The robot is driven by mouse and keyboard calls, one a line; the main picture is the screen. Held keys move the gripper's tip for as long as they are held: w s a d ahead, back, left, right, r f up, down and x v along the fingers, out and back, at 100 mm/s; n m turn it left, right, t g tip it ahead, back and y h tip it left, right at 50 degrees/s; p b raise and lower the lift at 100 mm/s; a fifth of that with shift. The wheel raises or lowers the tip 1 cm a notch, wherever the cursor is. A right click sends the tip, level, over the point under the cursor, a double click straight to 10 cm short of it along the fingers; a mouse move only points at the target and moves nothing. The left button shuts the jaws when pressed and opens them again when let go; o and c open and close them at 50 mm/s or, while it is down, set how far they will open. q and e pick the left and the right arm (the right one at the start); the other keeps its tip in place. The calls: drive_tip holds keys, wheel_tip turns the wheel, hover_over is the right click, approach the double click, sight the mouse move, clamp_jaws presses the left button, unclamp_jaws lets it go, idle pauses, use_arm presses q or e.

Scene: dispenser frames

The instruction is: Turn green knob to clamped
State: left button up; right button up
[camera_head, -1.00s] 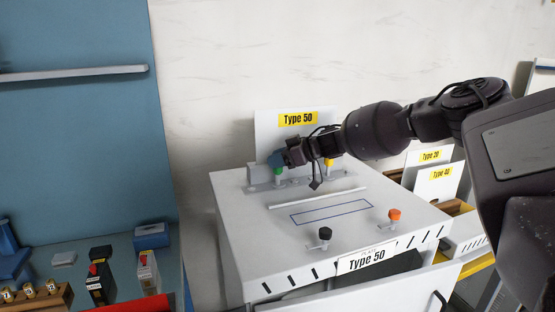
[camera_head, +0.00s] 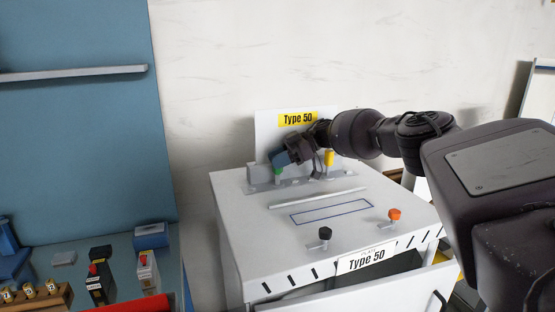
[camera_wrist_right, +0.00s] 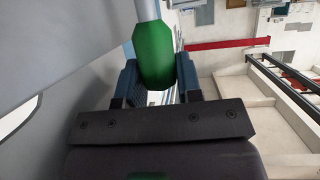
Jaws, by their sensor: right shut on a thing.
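The green knob (camera_head: 279,170) stands at the back left of the white cabinet top (camera_head: 240,200), in front of the Type 50 sign. My right gripper (camera_head: 277,160) is at the knob, with its blue fingers closed around it. In the right wrist view the green knob (camera_wrist_right: 154,55) sits between the two blue fingers of the right gripper (camera_wrist_right: 158,75), and a light grey shaft runs from it. The fingers partly hide the knob in the head view. No mark showing the knob's setting can be read. My left gripper is not in view.
A yellow knob (camera_head: 329,158) stands right of the green one on the same rail. A black knob (camera_head: 325,233) and an orange knob (camera_head: 395,215) are near the front edge. A low bar (camera_head: 318,197) crosses the top. A blue panel (camera_head: 75,120) stands at left.

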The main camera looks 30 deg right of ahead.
idle(0.5)
drive_tip(key=o, duration=0.9)
drive_tip(key=shift+o, duration=0.2)
drive_tip(key=b+v, duration=0.1)
drive_tip(key=v, duration=0.9)
drive_tip(key=shift+d+b, duration=0.3)
drive_tip(key=shift+d, duration=0.05)
drive_tip(key=shift+s, duration=0.1)
